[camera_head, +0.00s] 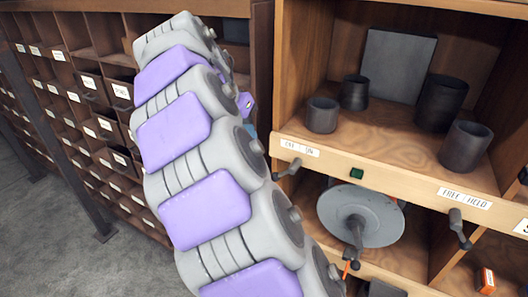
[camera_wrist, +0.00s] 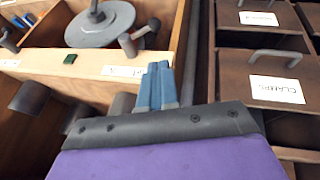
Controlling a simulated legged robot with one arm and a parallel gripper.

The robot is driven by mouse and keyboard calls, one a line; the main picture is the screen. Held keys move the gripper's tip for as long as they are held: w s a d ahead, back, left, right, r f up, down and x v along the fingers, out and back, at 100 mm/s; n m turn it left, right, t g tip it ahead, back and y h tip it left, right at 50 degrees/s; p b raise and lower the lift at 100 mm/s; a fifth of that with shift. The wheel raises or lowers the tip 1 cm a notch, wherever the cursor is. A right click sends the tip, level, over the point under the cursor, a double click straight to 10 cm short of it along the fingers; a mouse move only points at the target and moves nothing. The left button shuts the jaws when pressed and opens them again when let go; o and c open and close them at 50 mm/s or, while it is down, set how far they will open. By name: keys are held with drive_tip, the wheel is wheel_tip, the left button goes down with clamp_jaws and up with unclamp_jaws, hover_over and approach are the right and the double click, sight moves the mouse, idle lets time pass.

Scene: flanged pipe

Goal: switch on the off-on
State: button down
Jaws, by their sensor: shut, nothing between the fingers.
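The off-on switch is a dark grey lever (camera_head: 287,170) on the wooden shelf's front rail, below a white label (camera_head: 299,147) reading OFF and ON. The lever (camera_wrist: 139,36) also shows in the wrist view, beside its label (camera_wrist: 122,71), pointing up and right there. My gripper (camera_wrist: 160,66) has blue fingers, pressed together and empty. Their tips are close to the lever, just below and right of it in the wrist view. I cannot tell whether they touch it. In the head view my arm hides most of the gripper.
A green button (camera_head: 356,174) sits right of the lever. A second lever (camera_head: 459,229) hangs under the FREE/HELD label (camera_head: 465,198). Dark cups (camera_head: 465,146) stand on the upper shelf. A grey disc (camera_head: 361,215) is below the rail. Labelled drawers (camera_wrist: 279,90) are close beside my gripper.

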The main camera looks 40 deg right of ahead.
hover_over(274, 177)
drive_tip(key=w+a, duration=0.1)
wheel_tip(274, 177, down, 10)
drive_tip(key=shift+s+d+f+p, duration=0.3)
drive_tip(key=shift+s+d+f, duration=0.15)
drive_tip(key=shift+f, duration=0.25)
drive_tip(key=shift+w+f+g, duration=0.15)
drive_tip(key=shift+g, duration=0.15)
